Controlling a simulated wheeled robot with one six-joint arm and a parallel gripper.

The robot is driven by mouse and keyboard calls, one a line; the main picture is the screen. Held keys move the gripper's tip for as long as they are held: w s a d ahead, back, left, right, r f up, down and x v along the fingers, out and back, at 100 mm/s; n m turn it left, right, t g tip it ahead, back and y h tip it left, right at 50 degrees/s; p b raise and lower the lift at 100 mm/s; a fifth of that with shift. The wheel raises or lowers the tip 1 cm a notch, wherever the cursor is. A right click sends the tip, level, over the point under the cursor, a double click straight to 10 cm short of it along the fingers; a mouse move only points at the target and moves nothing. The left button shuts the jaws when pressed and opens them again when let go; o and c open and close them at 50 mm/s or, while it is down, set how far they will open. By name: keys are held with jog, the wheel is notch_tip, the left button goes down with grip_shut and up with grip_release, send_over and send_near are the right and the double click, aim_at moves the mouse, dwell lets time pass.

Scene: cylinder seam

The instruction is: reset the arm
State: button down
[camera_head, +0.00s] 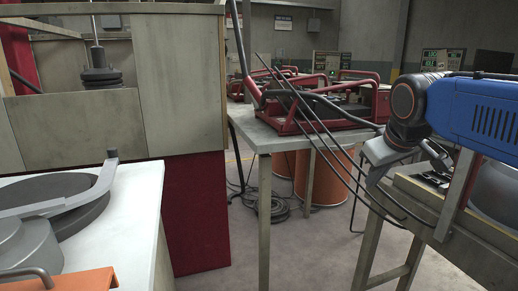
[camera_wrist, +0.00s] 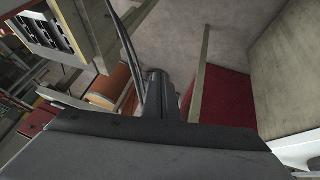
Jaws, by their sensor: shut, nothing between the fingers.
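My arm, blue with a dark wrist joint, reaches in from the right edge of the head view. My gripper (camera_head: 374,178) hangs below that joint, grey and pointing down and to the left. In the wrist view my gripper (camera_wrist: 157,78) shows its dark fingers together at the middle, shut with nothing between them. Beyond the fingertips are the floor and table legs, and no object touches them.
A grey table (camera_head: 262,137) holds a red-framed machine (camera_head: 335,112); orange drums (camera_head: 322,176) stand beneath. A workbench (camera_head: 425,197) is at right. A white-topped stand (camera_head: 140,195) and a beige cabinet (camera_head: 180,85) are at left. Thin dark cables cross near my gripper. Floor (camera_head: 300,250) between is open.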

jog(key=s+d+f+m+g, duration=0.1)
jog(key=s+f+m, duration=0.2)
jog(key=s+f, duration=1.5)
jog(key=shift+s+f+m+g+y, duration=0.3)
jog(key=shift+f+m+g, duration=0.1)
jog(key=shift+f, duration=0.45)
